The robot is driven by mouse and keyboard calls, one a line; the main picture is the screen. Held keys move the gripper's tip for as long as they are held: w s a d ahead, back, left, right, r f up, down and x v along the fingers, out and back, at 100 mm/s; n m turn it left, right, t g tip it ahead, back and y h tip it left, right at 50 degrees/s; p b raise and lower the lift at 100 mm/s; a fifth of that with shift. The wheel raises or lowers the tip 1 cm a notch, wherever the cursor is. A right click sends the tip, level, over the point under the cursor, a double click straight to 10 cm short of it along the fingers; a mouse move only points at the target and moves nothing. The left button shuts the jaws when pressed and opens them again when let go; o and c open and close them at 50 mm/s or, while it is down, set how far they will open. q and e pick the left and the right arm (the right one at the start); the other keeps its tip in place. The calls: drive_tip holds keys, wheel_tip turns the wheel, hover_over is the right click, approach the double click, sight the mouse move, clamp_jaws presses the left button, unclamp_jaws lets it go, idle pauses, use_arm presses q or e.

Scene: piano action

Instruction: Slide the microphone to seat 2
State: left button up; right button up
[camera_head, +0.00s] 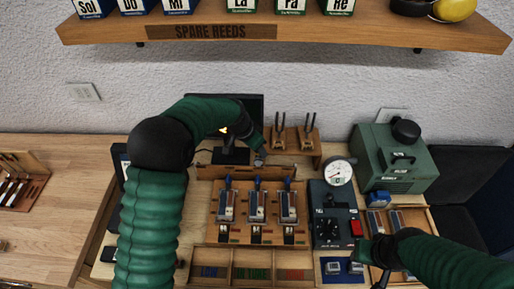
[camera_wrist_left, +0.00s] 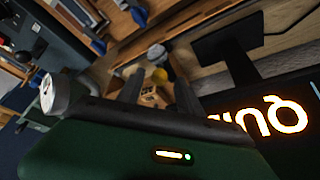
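A small grey rounded piece, which looks like the microphone (camera_head: 260,161), sits at the wooden rail (camera_head: 225,172) behind the three reed stations. My left gripper (camera_head: 257,150) reaches down from behind, right by it. In the left wrist view, the two dark fingers of my left gripper (camera_wrist_left: 158,96) stand apart. A grey piece (camera_wrist_left: 158,62) with a yellowish part shows beyond and between them. I cannot tell whether they touch it. Seat markings are too small to read. My right gripper (camera_head: 380,278) is at the lower right by the box's edge, its fingers mostly hidden.
A dark screen (camera_head: 248,105) stands behind my left gripper, with a wooden stand of forked tools (camera_head: 293,138) to its right. A dark blue control box (camera_head: 328,222), a round gauge (camera_head: 339,173) and a green case (camera_head: 398,170) stand right. A shelf (camera_head: 300,35) hangs above.

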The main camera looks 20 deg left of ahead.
use_arm(q)
drive_tip(key=shift+r, duration=0.1)
drive_tip(key=b+v, duration=0.2)
drive_tip(key=v, duration=1.4)
drive_tip(key=shift+r, duration=0.3)
drive_tip(key=s+f+n+y, duration=0.1)
drive_tip(key=s+f+n, duration=0.2)
drive_tip(key=s+f, duration=0.5)
drive_tip(key=s+f+n+g+y, duration=0.1)
drive_tip(key=s+f+n, duration=0.2)
drive_tip(key=s+f, duration=0.5)
drive_tip(key=s, duration=0.7)
drive_tip(key=shift+s, duration=0.3)
drive_tip(key=shift+s+d, duration=0.1)
drive_tip(key=shift+d, duration=0.05)
